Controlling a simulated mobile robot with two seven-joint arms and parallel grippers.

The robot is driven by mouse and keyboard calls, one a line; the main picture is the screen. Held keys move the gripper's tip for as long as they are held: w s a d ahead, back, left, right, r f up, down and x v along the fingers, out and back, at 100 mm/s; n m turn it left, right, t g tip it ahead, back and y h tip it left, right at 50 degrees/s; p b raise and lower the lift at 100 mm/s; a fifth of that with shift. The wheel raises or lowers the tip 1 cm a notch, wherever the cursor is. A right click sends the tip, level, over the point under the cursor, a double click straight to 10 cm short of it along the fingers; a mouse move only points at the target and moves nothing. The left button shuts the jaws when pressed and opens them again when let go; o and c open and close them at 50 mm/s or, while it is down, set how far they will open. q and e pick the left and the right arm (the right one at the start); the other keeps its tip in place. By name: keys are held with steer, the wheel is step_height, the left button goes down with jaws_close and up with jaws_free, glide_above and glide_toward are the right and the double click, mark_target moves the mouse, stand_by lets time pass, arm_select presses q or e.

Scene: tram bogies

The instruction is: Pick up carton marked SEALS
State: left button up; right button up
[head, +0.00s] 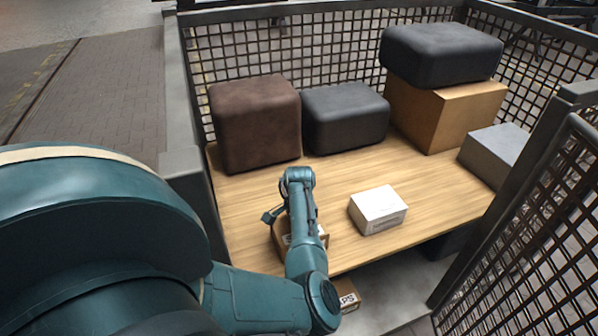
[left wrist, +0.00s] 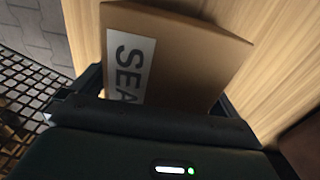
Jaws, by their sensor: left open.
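The brown carton with a white label (head: 281,238) sits on the wooden deck near its front left, partly hidden by my left arm. In the left wrist view the carton (left wrist: 190,62) fills the space ahead, and its label reads "SEA", with the rest hidden by the gripper body. My left gripper (left wrist: 160,92) is open, with one finger to each side of the carton; I cannot tell whether they touch it. In the head view the gripper (head: 279,218) is over the carton, mostly hidden by the arm. My right gripper is not in view.
A white box (head: 378,209) stands right of the arm. A brown block (head: 255,124), dark block (head: 345,118), large carton (head: 447,112) with dark cushion (head: 442,55), and grey box (head: 497,150) line the back and right. Mesh walls surround the deck. Another labelled carton (head: 347,296) sits below.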

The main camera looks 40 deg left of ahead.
arm_select(q)
steer(key=c, duration=0.8)
